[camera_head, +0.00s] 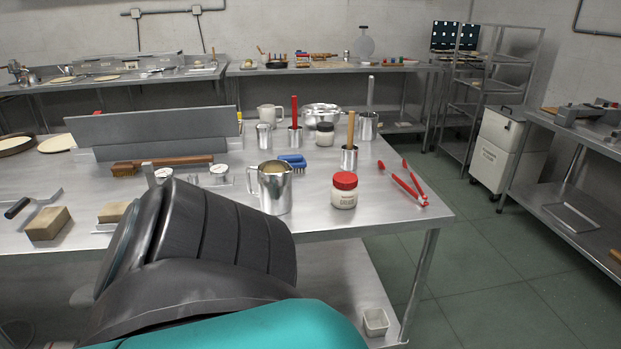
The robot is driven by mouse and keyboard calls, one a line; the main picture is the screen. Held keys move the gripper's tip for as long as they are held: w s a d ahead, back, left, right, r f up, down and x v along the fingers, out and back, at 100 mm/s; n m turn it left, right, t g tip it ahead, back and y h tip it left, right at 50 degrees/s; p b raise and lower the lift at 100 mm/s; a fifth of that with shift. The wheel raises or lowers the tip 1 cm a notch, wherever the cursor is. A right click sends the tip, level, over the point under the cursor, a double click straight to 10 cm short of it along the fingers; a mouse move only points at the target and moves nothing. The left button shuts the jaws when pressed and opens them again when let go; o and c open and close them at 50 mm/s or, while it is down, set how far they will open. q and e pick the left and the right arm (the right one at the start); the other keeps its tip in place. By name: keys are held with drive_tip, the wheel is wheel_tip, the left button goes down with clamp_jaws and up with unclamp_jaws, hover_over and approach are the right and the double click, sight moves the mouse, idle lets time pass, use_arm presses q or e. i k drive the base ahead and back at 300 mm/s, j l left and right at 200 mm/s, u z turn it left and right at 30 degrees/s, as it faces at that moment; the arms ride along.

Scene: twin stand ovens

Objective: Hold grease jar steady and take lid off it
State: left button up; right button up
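A small white jar (344,198) with a pale label stands upright near the right front of the steel table. Its red lid (345,180) sits on top of it. The label is too small to read surely, but this looks like the grease jar. A second jar (325,137) with a dark lid stands farther back. A large black and teal link of my own arm fills the lower left foreground and hides part of the table's front. Neither gripper's fingertips can be made out, and nothing touches the red-lidded jar.
A steel pitcher (275,188) stands close left of the jar, and red-handled tongs (405,184) lie to its right. Behind it are a steel canister (349,158) with a wooden handle and a blue brush (293,162). The steel table (385,214) is bare around the jar's front.

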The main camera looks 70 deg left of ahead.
sight(344, 199)
drive_tip(key=u, duration=2.05)
drive_tip(key=i+l, duration=0.15)
drive_tip(key=l, duration=0.15)
drive_tip(key=i+l, duration=0.1)
drive_tip(key=l, duration=0.2)
drive_tip(key=i+l, duration=0.15)
drive_tip(key=l, duration=0.2)
drive_tip(key=i+l+u, duration=0.15)
drive_tip(key=l, duration=0.25)
drive_tip(key=i+l+u, duration=0.15)
drive_tip(key=l, duration=0.25)
